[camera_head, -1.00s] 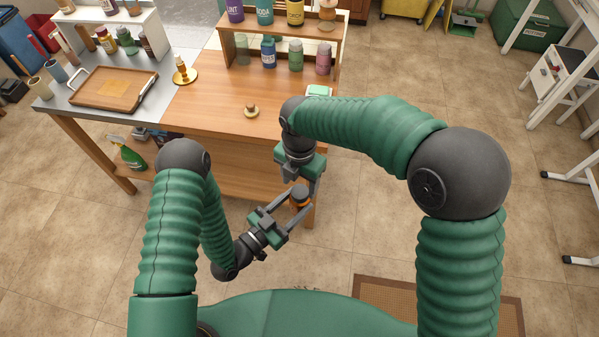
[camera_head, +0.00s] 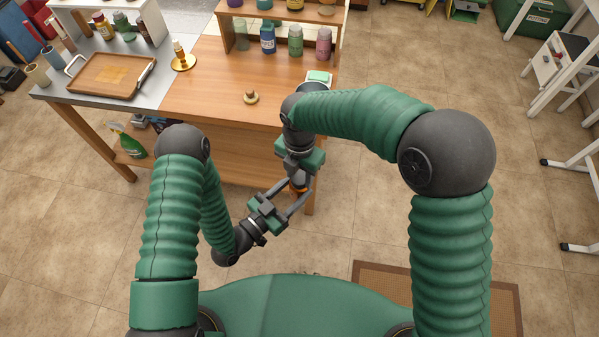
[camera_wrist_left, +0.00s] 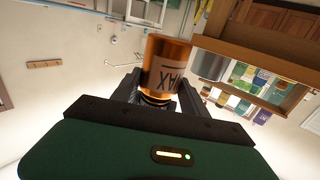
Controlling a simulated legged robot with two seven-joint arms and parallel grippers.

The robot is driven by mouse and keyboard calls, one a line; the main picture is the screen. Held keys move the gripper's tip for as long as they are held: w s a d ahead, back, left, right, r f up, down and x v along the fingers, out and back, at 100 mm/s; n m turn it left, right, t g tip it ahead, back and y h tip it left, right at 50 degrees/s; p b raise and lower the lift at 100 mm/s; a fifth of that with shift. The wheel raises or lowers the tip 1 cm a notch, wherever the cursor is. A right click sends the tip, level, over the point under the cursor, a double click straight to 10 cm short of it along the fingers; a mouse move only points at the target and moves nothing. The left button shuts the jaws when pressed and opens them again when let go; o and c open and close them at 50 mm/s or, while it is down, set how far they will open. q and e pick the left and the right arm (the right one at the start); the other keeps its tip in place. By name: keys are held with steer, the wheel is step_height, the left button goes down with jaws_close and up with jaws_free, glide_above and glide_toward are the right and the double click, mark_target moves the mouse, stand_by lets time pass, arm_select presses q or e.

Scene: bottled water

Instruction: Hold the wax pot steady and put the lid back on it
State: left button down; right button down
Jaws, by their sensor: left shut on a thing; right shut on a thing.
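The amber wax pot (camera_head: 299,192) is in my left gripper (camera_head: 291,197), held in the air in front of the wooden table. It shows large in the left wrist view (camera_wrist_left: 167,62), with its WAX label upside down and its neck low between the fingers. My right gripper (camera_head: 299,180) points down over the pot, shut on a dark piece that looks like the lid (camera_head: 298,183). The lid is right at the pot's top in the head view. I cannot tell whether it touches or is seated, as the fingers hide the join.
The wooden table (camera_head: 222,112) stands just beyond my grippers. Bottles stand on the shelf (camera_head: 236,40) behind. A spray bottle (camera_head: 128,141) stands below.

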steer(key=m, duration=0.5)
steer(key=shift+a, duration=0.1)
steer(key=m, duration=1.8)
steer(key=shift+a+m, duration=0.1)
steer(key=shift+m, duration=0.3)
steer(key=c, duration=0.8)
jaws_free()
